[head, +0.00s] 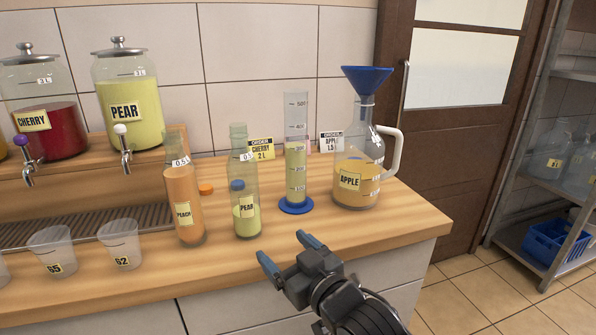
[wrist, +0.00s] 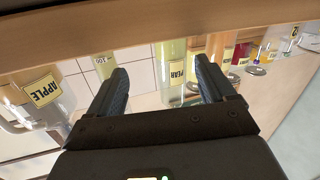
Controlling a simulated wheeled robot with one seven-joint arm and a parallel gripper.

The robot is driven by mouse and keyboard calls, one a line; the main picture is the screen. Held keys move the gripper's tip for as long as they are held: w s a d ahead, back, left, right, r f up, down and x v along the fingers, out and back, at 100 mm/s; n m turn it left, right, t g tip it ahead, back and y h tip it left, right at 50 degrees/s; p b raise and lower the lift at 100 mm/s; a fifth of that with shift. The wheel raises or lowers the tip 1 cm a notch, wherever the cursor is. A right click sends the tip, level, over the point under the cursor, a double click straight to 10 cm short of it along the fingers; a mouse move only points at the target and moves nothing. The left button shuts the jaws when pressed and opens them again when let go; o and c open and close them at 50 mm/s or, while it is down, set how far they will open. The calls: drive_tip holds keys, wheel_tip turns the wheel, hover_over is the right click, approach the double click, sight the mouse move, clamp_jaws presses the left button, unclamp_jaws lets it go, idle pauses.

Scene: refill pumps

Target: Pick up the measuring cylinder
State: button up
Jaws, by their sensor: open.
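The measuring cylinder (head: 296,160) stands upright on the wooden counter on a blue round base, with yellow-green liquid in its lower part. It is between the PEAR bottle (head: 245,210) and the APPLE jug (head: 357,165), which has a blue funnel (head: 366,78) in its neck. My gripper (head: 289,252) is open and empty, in front of the counter's edge and nearer me than the cylinder. In the wrist view, the fingers (wrist: 162,68) are apart; the cylinder (wrist: 106,61) appears partly hidden near the left finger.
A PEACH bottle (head: 185,205) stands left of the PEAR bottle. Cups (head: 120,245) stand further left, below the CHERRY (head: 42,120) and PEAR (head: 128,100) dispensers. Order cards (head: 261,149) stand behind the cylinder. The counter's right end is clear.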

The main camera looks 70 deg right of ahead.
sight(300, 165)
drive_tip(key=w+d+r+m+g+h, duration=0.1)
drive_tip(key=d+r, duration=0.2)
drive_tip(key=d, duration=0.2)
drive_tip(key=w+d+r+m+g+h, duration=0.1)
drive_tip(key=d+r+m+h, duration=0.1)
drive_tip(key=d, duration=0.3)
drive_tip(key=w+d+r+m+g+h, duration=0.1)
drive_tip(key=d+r, duration=0.3)
drive_tip(key=d, duration=0.1)
drive_tip(key=shift+w+d+m+h, duration=0.2)
drive_tip(key=shift+d+m+h, duration=0.1)
drive_tip(key=shift+h, duration=0.1)
drive_tip(key=shift+p+x, duration=0.4)
drive_tip(key=shift+x, duration=1)
drive_tip(key=x, duration=0.3)
drive_tip(key=p+x, duration=0.1)
drive_tip(key=x, duration=0.1)
drive_tip(key=shift+f, duration=0.4)
drive_tip(key=c, duration=1.4)
drive_tip(key=shift+r, duration=0.15)
